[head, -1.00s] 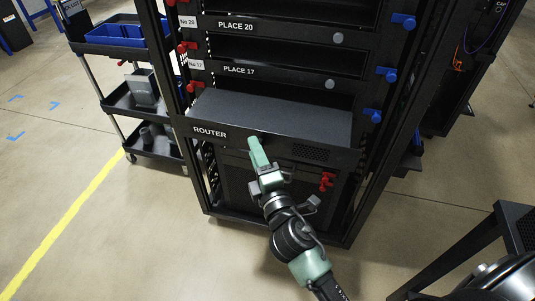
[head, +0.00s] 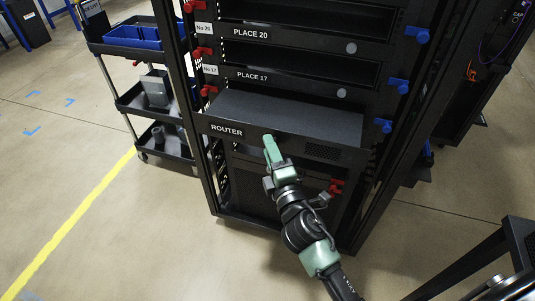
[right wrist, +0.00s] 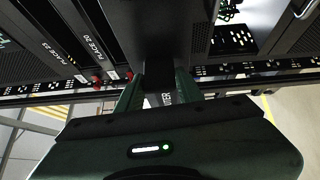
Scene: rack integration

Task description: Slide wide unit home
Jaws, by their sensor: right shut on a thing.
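The wide unit is the black ROUTER unit (head: 290,115) in the rack, below the PLACE 17 slot. Its top face shows and its front panel stands out forward of the rack posts. My right gripper (head: 270,142) is at the middle of that front panel, shut on the unit's front. In the right wrist view the green fingers (right wrist: 158,88) close on a dark part at the unit's front, and part of the label shows between them. The exact grip point is hidden. My left gripper is not in view.
The rack (head: 190,110) has red latches (head: 208,90) on its left post and blue latches (head: 383,125) on its right. A black cart (head: 130,103) with a blue bin (head: 130,38) stands at the left. The floor in front is mostly clear.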

